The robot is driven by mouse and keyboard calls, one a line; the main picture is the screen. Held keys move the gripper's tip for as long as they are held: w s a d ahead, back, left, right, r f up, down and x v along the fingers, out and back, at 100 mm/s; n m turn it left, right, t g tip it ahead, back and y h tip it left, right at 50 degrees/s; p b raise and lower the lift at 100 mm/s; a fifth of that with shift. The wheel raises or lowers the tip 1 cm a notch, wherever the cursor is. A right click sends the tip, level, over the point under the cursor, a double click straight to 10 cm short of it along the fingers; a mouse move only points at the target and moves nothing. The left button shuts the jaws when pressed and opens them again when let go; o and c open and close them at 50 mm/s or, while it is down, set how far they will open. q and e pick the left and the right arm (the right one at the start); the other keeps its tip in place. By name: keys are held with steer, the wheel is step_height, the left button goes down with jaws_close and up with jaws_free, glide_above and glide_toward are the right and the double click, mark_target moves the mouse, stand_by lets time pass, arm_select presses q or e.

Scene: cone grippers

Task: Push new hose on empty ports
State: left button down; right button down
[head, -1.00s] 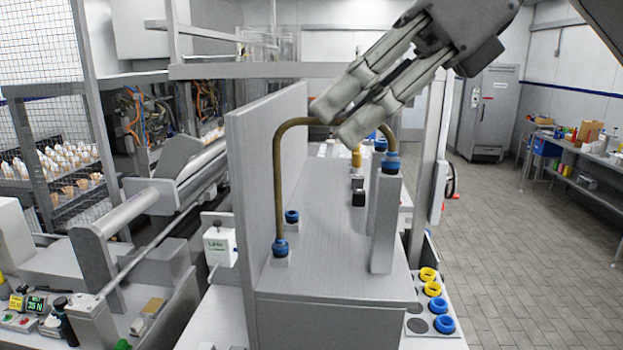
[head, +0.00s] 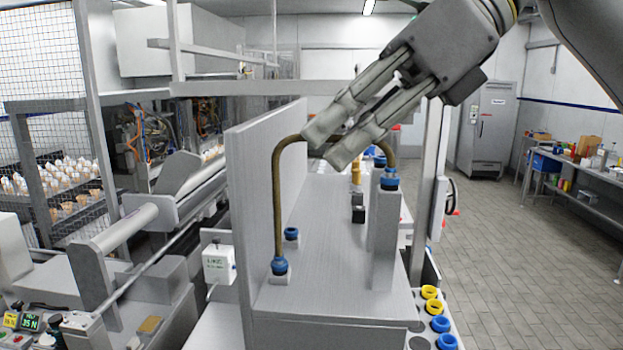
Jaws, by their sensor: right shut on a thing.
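The brown hose (head: 278,205) stands as an upright arch in the head view. Its left end meets a blue-collared port (head: 279,266) low on the grey block. Its right end meets a blue collar (head: 389,178) on top of a grey post (head: 383,240). I cannot tell how deeply either end is seated. Another blue-collared port (head: 291,233), with no hose on it, is just behind the left one. My right gripper (head: 326,147) is shut on the top of the arch, its fingers hiding part of it. My left gripper is out of view.
A tall grey panel (head: 252,200) stands close to the hose's left side. A tray with yellow rings (head: 429,292) and blue rings (head: 440,324) is at the lower right. A small white box (head: 218,264) is left of the panel. The floor at right is clear.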

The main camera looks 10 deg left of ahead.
steer(key=shift+r, duration=0.15)
steer(key=shift+r+p, duration=2.2)
steer(key=shift+r, duration=0.2)
steer(key=shift+f, duration=0.1)
